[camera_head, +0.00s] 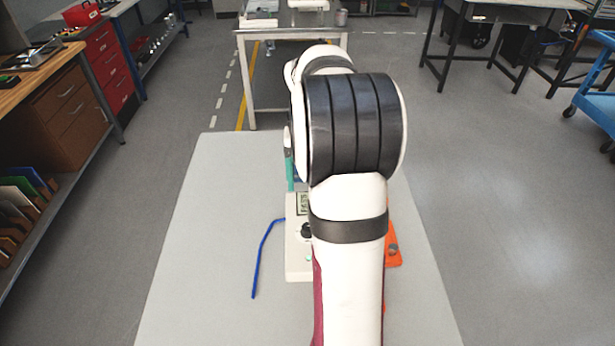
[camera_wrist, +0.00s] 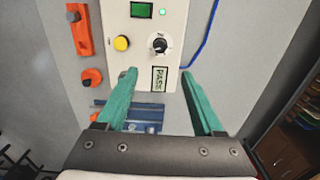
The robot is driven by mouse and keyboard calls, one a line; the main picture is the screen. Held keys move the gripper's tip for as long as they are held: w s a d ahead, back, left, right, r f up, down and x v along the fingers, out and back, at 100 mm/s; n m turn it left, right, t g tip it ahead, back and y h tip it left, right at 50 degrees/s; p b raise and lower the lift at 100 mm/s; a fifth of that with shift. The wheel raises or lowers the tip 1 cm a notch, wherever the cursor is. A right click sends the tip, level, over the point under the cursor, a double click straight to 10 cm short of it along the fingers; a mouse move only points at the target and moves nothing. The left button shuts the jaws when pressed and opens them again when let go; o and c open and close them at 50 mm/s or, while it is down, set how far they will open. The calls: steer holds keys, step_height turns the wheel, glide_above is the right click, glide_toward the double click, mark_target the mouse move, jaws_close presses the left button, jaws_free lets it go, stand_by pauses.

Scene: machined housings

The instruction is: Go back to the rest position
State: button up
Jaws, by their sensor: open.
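My gripper (camera_wrist: 157,76) shows in the wrist view with two teal fingers spread apart and nothing between their tips. It is over the lower end of a white control box (camera_wrist: 140,62), which has a yellow button (camera_wrist: 121,43), a black knob (camera_wrist: 160,44), a green panel, a lit green light and a label reading PASS (camera_wrist: 160,79). In the head view my arm hides most of the gripper; a teal finger shows left of the arm. The box (camera_head: 297,262) is partly hidden behind the arm.
A blue part (camera_wrist: 150,115) lies beyond the box, partly behind a finger. Orange parts (camera_wrist: 80,30) (camera_wrist: 91,77) lie beside the box. A blue cable (camera_head: 262,255) lies on the grey table (camera_head: 205,235). The table's left and right sides are mostly clear.

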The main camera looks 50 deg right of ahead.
steer(key=shift+r, duration=0.3)
steer(key=shift+a, duration=0.1)
steer(key=s+a+r+n, duration=0.1)
steer(key=s+a+r, duration=0.1)
steer(key=a, duration=0.6)
steer(key=s+a+r+n, duration=0.1)
steer(key=a+r, duration=0.1)
steer(key=a, duration=0.7)
steer(key=s+a+f+n+y, duration=0.1)
steer(key=s+a+f, duration=0.2)
steer(key=s+a, duration=1.1)
steer(key=shift+s+f+n+y, duration=0.15)
steer(key=shift+s+n+y, duration=0.15)
steer(key=shift+y, duration=0.1)
